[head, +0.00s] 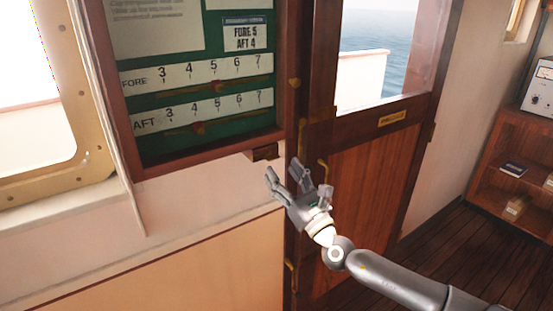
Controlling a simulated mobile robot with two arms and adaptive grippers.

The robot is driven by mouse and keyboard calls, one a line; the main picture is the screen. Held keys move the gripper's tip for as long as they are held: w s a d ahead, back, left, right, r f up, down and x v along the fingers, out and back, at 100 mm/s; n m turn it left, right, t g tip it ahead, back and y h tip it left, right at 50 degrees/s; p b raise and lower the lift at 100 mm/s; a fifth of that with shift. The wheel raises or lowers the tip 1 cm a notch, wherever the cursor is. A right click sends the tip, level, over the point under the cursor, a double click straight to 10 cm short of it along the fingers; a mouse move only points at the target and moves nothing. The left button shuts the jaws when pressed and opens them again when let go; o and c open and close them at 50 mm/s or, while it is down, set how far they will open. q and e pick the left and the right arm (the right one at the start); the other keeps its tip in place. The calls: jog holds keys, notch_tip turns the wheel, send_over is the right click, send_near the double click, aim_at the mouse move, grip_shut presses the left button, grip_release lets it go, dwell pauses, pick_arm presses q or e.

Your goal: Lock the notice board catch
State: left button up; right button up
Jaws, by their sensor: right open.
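The notice board (130,168) hangs on the wall at the upper left, with a dark wooden frame and a green face. It carries the FORE and AFT number scales. A small brown block (264,152), which looks like the catch, sits under the frame's lower right corner; whether it is locked I cannot tell. My right gripper (285,174) is open and empty, just below and to the right of that block, with a visible gap. Its fingers point up and left, in front of the door post. My left gripper is not in view.
A wooden door (360,195) with a window and brass fittings stands right behind my right gripper. A brass-rimmed window frame (70,172) is at the left. A wooden shelf unit (490,165) with a grey instrument (540,93) stands at the right. The floor before it is clear.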

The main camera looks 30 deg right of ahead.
aim_at(273, 159)
jog(key=shift+p+x, duration=0.5)
jog(key=shift+x, duration=1.45)
jog(key=c, duration=1)
jog(key=shift+c, duration=0.2)
